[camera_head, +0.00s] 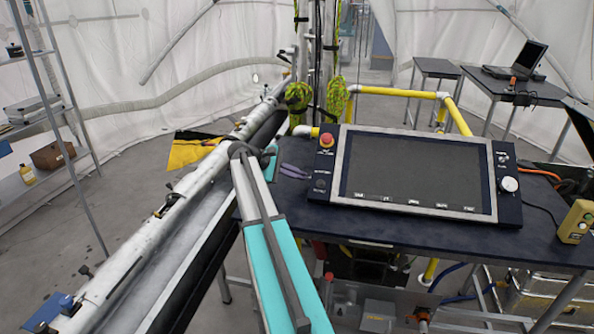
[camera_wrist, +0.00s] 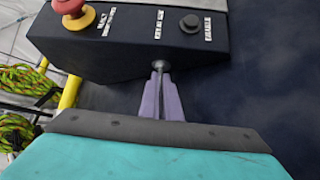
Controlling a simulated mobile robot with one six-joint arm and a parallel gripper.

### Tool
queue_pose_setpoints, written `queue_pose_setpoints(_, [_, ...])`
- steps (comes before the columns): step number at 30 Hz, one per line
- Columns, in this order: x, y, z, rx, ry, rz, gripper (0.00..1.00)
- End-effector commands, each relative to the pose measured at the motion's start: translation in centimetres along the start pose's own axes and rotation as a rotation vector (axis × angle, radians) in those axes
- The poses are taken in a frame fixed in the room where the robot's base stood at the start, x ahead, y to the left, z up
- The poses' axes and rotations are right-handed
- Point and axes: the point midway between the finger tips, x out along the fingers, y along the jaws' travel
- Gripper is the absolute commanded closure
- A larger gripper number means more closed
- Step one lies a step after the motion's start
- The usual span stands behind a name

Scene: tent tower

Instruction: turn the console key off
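The console (camera_head: 415,172) is a dark panel with a big screen, tilted on a dark table. In the wrist view its left end (camera_wrist: 118,45) carries the key switch (camera_wrist: 161,65), a small round metal fitting on the side face towards me. My gripper (camera_wrist: 160,78) has two purple fingers, close together with only a thin gap, their tips at the key switch and closed around the small key there. The fingertips hide most of the key, so its turn angle is hard to read. In the head view my gripper (camera_head: 308,174) is at the console's left side.
A red emergency button (camera_head: 327,140) sits on the console's upper left corner, also in the wrist view (camera_wrist: 74,12). A small black button (camera_wrist: 190,23) is near the key. A long metal rail (camera_head: 190,190) runs along the left. A yellow control box (camera_head: 577,221) stands at the table's right edge.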

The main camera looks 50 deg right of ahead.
Motion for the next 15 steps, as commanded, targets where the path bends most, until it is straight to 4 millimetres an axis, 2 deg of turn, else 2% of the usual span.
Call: queue_pose_setpoints(15, [0.33, 1.08, -0.06, -0.268, -0.004, -0.278, 1.0])
